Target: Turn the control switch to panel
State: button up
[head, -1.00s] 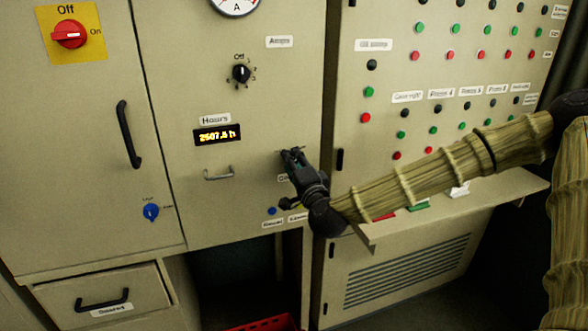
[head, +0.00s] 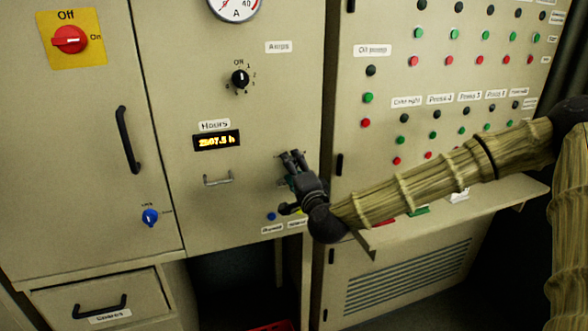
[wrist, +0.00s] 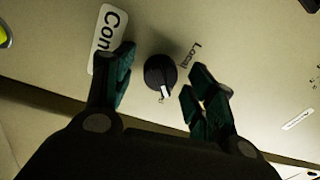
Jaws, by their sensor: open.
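The control switch (wrist: 160,74) is a round black knob with a white pointer, in the wrist view. Its pointer aims toward the lower part of that picture, away from the "Local" label (wrist: 191,54). A partly covered label (wrist: 106,34) reading "Con" is on its left. My gripper (head: 291,157) is open, with one finger on each side of the knob. Gaps show between the knob and both fingers, so I see no grip on it. In the head view my gripper is in front of the middle cabinet and hides the switch.
A blue push button (head: 271,216) and small labels are just below my gripper. A narrow shelf (head: 450,212) juts out under my arm on the right. Another rotary knob (head: 240,79) is higher up.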

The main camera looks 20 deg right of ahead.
jog(key=s, duration=1.2)
jog(key=shift+d+f, duration=0.2)
jog(key=shift+f, duration=0.25)
